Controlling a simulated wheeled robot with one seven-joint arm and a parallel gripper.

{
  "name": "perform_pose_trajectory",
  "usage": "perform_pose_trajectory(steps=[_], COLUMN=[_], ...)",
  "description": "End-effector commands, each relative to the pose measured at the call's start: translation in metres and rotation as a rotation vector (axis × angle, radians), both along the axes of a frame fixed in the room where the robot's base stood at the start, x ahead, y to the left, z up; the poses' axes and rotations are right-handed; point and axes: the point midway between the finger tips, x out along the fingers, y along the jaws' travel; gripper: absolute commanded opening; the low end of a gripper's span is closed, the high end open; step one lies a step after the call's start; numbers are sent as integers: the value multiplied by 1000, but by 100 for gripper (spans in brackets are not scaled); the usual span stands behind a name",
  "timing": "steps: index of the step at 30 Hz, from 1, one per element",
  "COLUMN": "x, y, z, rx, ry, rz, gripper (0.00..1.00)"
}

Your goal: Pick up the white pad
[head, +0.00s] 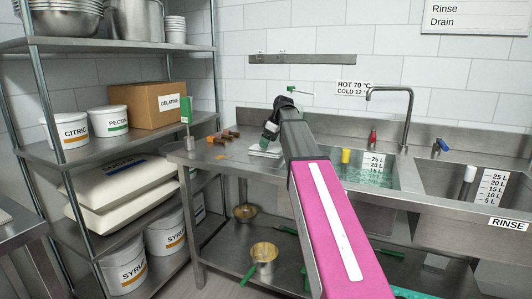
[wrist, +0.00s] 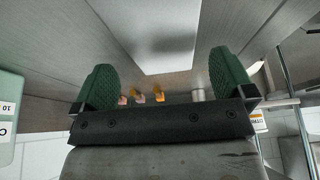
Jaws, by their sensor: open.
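The white pad (head: 262,151) lies flat on the left drainboard of the steel sink counter, partly hidden by my gripper. In the wrist view the white pad (wrist: 165,35) shows as a pale flat block at the top, ahead of the fingers and centred between them. My gripper (head: 270,133) is at the end of my arm, close to the pad in the head view. In the wrist view my gripper (wrist: 161,62) has its green textured fingers wide apart with nothing between them. Whether the fingers touch the pad cannot be told.
Several orange-brown pieces (head: 222,137) and a small metal cup (head: 190,143) stand left of the pad. To the right is a basin holding greenish water (head: 360,176), with a yellow object (head: 346,156) at its edge. A faucet (head: 410,110) rises behind the basins.

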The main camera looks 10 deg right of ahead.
Motion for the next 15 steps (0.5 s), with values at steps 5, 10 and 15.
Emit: perform_pose_trajectory(steps=[5, 10, 15], x=[4, 8, 9], y=[9, 15, 15], z=[-23, -40, -41], rx=[0, 0, 0], ry=[2, 2, 1], rz=[0, 0, 0], gripper=[100, 100, 100])
